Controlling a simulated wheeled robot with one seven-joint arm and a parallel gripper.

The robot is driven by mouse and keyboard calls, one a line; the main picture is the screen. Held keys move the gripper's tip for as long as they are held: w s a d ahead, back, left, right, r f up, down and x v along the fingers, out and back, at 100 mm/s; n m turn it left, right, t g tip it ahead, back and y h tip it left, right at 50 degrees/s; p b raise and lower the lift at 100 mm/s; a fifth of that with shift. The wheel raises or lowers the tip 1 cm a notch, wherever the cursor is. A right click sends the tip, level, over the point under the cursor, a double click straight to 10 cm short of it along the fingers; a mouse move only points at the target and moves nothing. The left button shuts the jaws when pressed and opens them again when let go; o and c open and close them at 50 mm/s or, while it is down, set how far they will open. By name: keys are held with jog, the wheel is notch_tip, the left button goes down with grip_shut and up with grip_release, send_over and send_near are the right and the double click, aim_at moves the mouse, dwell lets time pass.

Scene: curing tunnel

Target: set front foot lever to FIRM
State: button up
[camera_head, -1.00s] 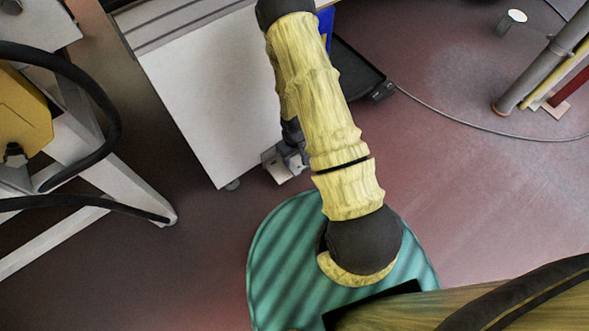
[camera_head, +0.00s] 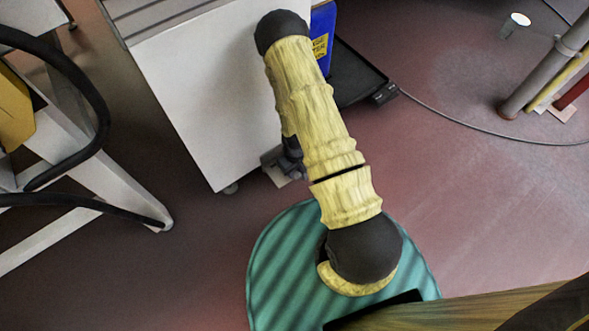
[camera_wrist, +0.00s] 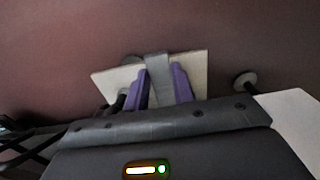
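In the wrist view, a grey strap-like lever (camera_wrist: 159,68) stands over a pale flat plate (camera_wrist: 107,80) near the floor. I take it for the foot lever; no FIRM marking is legible. My gripper (camera_wrist: 163,80) has a purple finger on each side of the lever, with the lever between them. Whether the fingers press on it cannot be told. In the head view my arm hides most of this spot; a dark part and a bit of pale plate show at the foot of the white cabinet (camera_head: 205,85).
A round foot (camera_wrist: 245,80) is right of the plate in the wrist view. In the head view, a blue sign (camera_head: 322,38) and black tray (camera_head: 362,75) are right of the cabinet. A white frame (camera_head: 110,170) with black hoses stands left.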

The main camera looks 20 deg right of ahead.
jog(key=shift+c, duration=1.3)
